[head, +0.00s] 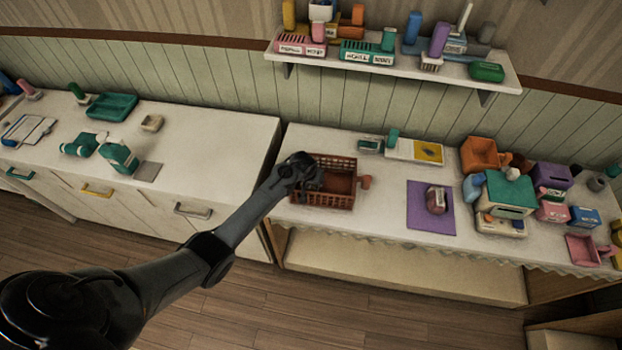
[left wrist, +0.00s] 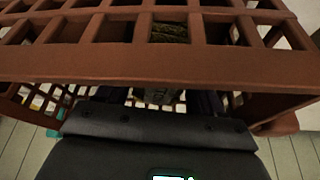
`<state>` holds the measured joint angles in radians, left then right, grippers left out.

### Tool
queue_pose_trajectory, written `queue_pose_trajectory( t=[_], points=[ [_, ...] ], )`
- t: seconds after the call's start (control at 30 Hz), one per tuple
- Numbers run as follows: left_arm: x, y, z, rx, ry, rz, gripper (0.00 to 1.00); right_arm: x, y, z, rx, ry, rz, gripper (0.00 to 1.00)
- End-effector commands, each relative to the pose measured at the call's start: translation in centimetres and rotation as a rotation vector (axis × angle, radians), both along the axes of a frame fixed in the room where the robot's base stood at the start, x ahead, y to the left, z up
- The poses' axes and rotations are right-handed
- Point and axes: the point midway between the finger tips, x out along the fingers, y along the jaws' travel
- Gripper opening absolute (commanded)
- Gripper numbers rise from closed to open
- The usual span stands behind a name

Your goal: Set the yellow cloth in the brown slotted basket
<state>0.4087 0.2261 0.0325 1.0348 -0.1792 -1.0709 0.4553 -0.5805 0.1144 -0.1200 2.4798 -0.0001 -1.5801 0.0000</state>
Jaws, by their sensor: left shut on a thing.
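The brown slotted basket (head: 338,202) stands on the right counter near its left end. My left gripper (head: 310,182) is at the left part of the basket, its fingers mostly hidden by my own wrist. In the left wrist view the basket's rim (left wrist: 250,70) crosses in front of the camera, and my left gripper (left wrist: 158,98) shows behind and below it, shut. A small dark-yellow patch, apparently the yellow cloth (left wrist: 170,33), shows through a slot by the fingertips; most of it is hidden. My right gripper is not in view.
A purple mat (head: 418,217) with a dark pink item lies right of the basket. A white board with a yellow square (head: 428,152) lies behind. Bottles and boxes crowd the counter's right end. A gap separates the two counters; a shelf (head: 400,68) hangs above.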

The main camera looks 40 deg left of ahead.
Motion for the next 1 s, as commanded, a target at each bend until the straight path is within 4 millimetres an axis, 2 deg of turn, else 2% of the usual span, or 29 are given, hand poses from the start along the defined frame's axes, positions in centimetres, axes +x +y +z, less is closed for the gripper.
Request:
queue_pose_trajectory(
  t=[0.83, 0.87, 1.0],
  points=[
    [0.0, 0.0, -1.1, 0.0, 0.0, 0.0, 0.13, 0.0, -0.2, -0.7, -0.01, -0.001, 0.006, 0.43],
    [0.0, 0.0, -1.0, 0.0, -0.001, 0.0, 0.72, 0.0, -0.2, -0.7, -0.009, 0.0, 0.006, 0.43],
    [0.0, 0.0, -1.0, 0.0, 0.0, 0.0, 0.94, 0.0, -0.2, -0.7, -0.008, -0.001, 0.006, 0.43]
  ],
)
